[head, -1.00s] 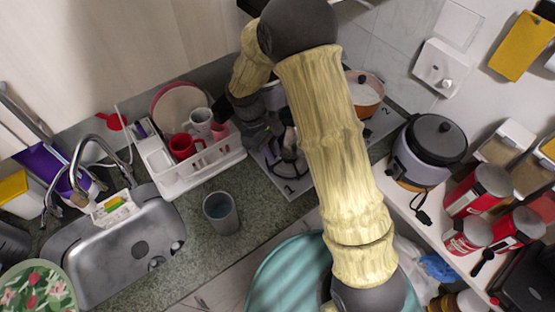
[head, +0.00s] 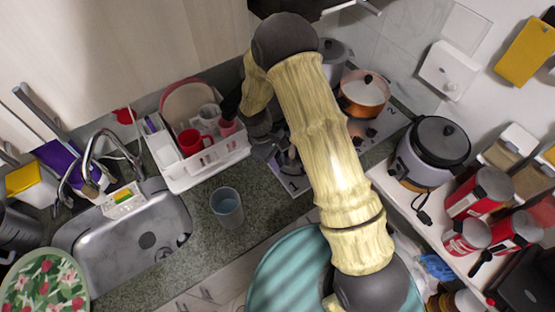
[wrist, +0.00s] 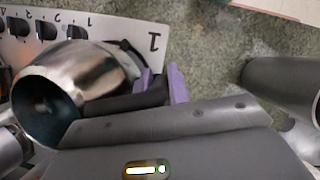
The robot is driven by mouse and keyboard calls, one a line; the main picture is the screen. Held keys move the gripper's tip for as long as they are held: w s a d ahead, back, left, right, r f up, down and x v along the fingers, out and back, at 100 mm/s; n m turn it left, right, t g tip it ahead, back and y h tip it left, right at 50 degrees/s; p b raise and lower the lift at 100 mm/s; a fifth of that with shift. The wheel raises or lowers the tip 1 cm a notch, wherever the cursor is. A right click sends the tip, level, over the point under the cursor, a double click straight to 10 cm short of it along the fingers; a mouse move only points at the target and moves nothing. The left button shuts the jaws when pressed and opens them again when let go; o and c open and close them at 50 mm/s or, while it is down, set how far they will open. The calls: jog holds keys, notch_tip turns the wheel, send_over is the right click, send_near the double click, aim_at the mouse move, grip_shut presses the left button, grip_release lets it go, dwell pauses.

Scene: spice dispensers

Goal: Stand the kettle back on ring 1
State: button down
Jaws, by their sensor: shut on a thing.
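The kettle (wrist: 95,78) shows in the wrist view as a shiny steel body with a dark round end and a black handle. My gripper (wrist: 162,86) has its purple fingertips closed about the black handle (wrist: 140,97). The kettle is over or beside the hob panel (wrist: 115,35), near its printed 1; I cannot tell whether it touches the surface. In the head view my arm hides the kettle and much of ring 1. The hob corner marked 1 (head: 294,186) shows beside my arm.
A white dish rack (head: 205,160) with red and white mugs stands left of the hob. A blue-grey cup (head: 226,207) is on the counter in front. An orange pot (head: 364,94) and a grey pot (head: 335,55) stand at the back. A rice cooker (head: 433,150) is right.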

jog(key=shift+f+b, duration=0.55)
jog(key=shift+f, duration=0.15)
jog(key=c, duration=1.3)
grip_release()
jog(key=shift+s, duration=0.1)
jog(key=shift+r, duration=0.15)
